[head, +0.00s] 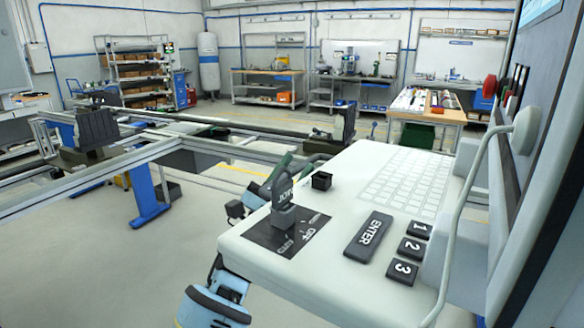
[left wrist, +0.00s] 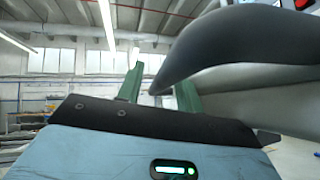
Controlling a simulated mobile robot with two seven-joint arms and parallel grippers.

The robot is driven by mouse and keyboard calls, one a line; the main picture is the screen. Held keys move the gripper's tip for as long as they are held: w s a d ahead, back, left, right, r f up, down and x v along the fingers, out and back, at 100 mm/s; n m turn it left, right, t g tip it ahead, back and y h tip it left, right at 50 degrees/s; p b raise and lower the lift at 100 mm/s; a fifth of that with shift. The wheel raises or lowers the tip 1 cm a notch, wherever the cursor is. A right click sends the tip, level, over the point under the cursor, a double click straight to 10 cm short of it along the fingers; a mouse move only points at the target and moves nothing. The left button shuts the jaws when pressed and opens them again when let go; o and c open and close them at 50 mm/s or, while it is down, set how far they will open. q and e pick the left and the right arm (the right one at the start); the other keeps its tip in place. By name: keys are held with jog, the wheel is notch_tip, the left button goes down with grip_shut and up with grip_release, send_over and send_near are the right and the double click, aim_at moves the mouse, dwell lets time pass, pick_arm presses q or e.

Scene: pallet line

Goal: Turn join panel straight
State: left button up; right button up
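A pale control panel (head: 345,195) fills the right of the head view. Near its left corner a dark rotary switch (head: 284,213) stands on a black label plate (head: 262,236) with OFF printed on it. My left gripper (head: 283,166) is at the panel's left edge, a green finger just behind the switch; the switch and panel partly hide it. In the left wrist view the two green fingers (left wrist: 160,92) are spread apart. A large dark rounded shape (left wrist: 230,45) passes in front of them; I cannot tell whether they touch it. My right gripper is not in view.
A keyboard (head: 407,180), an ENTER key (head: 369,236), number keys (head: 412,248) and a small black block (head: 322,181) are on the panel. A curved pale rail (head: 462,215) rises at its right. A metal frame (head: 150,150) stands beyond, with open floor below.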

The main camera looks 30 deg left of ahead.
pick_arm(q)
jog(key=shift+w, duration=0.1)
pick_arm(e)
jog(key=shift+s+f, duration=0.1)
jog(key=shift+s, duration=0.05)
pick_arm(q)
jog(key=c, duration=0.7)
grip_shut()
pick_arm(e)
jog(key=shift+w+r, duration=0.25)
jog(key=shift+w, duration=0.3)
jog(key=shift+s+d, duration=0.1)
